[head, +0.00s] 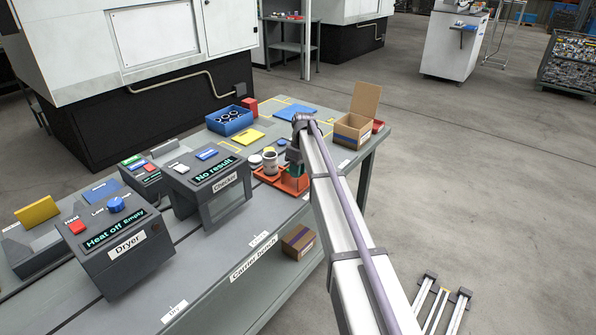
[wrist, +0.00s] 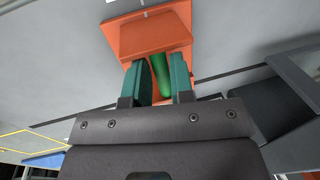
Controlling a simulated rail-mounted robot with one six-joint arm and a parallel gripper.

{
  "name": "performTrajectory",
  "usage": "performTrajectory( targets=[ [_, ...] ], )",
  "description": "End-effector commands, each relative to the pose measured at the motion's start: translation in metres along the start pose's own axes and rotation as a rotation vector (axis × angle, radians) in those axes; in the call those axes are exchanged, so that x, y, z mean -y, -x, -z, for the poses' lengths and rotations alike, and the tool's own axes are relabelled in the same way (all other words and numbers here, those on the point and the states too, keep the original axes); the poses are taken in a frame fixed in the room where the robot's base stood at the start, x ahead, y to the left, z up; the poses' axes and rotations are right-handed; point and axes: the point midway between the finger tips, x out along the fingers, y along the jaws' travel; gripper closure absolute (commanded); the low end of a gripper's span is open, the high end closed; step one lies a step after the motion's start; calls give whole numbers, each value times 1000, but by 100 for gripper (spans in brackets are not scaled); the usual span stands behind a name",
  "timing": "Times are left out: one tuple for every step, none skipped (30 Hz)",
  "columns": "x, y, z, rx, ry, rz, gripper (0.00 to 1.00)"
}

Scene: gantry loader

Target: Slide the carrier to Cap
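In the wrist view the orange carrier (wrist: 150,35) shows beyond the fingertips. In the head view my arm hides the carrier's right part. A small label (head: 343,164) lies on the bench to the right, too small to read.
The checker (head: 212,185) reads "No result". The dryer (head: 115,245) reads "Heat off Empty". A blue bin (head: 229,121) of rings, a yellow plate (head: 248,137) and an open cardboard box (head: 352,130) stand farther back. The bench front strip (head: 215,270) is clear left of the carrier.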

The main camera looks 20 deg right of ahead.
Motion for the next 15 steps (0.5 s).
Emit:
performTrajectory(
  targets=[
    [0, 0, 0, 0, 0, 0, 73],
    [0, 0, 0, 0, 0, 0, 70],
    [0, 0, 0, 0, 0, 0, 66],
    [0, 0, 0, 0, 0, 0, 63],
    [0, 0, 0, 0, 0, 0, 60],
    [0, 0, 0, 0, 0, 0, 58],
    [0, 0, 0, 0, 0, 0, 58],
    [0, 0, 0, 0, 0, 0, 58],
    [0, 0, 0, 0, 0, 0, 58],
    [0, 0, 0, 0, 0, 0, 58],
    [0, 0, 0, 0, 0, 0, 58],
    [0, 0, 0, 0, 0, 0, 58],
    [0, 1, 0, 0, 0, 0, 58],
    [0, 3, 0, 0, 0, 0, 58],
    [1, 7, 0, 0, 0, 0, 58]
  ],
)
